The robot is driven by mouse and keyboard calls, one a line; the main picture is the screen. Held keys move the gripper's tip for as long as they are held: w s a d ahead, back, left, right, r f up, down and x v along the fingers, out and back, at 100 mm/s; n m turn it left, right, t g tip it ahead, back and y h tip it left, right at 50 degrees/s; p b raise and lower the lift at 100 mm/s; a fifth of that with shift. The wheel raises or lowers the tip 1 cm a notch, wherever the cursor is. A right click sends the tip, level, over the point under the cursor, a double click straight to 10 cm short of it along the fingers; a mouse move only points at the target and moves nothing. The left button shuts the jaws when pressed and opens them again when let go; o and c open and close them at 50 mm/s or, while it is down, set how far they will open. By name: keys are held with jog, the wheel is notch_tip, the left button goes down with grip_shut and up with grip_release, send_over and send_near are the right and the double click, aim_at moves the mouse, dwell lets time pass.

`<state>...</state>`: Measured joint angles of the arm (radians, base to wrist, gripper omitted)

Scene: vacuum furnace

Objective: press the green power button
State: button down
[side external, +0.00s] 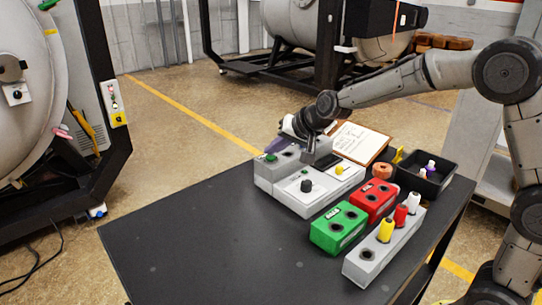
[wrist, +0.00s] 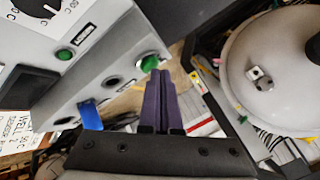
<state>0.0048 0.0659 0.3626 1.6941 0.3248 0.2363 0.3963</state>
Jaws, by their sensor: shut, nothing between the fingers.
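A grey control box (side external: 305,190) stands on the black table. A domed green button (side external: 271,157) sits at its far left end; it also shows in the wrist view (wrist: 149,62). A smaller green round part (wrist: 64,54) is on the same box beside a black dial. The frames do not label which is the power button. My gripper (side external: 270,150) is shut and empty, its purple fingers (wrist: 161,73) pointing at the domed green button. The fingertips are right at its edge in the wrist view; I cannot tell whether they touch it.
A green block (side external: 338,228), a red block (side external: 373,201) and a grey holder (side external: 368,262) with coloured pegs stand at the right. A black bin (side external: 424,180) and a clipboard (side external: 360,142) are behind. The table's left part is clear.

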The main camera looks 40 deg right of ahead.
notch_tip(320, 180, up, 6)
dwell(0.6)
jog(key=shift+r, duration=0.1)
jog(key=s+r+t, duration=0.1)
jog(key=s+r, duration=0.3)
jog(key=r, duration=0.2)
jog(key=s+r+n, duration=0.2)
jog(key=s, duration=1.1)
jog(key=s+f+n+g, duration=0.2)
jog(key=s+f, duration=0.4)
jog(key=s, duration=0.4)
jog(key=s+d+f+n+g+h, duration=0.1)
jog(key=s+f+n+g, duration=0.1)
jog(key=s+f, duration=0.5)
jog(key=s+n, duration=0.1)
jog(key=s, duration=0.2)
jog(key=shift+d+n+g, duration=0.2)
jog(key=shift+n+g, duration=0.1)
jog(key=shift+n, duration=0.1)
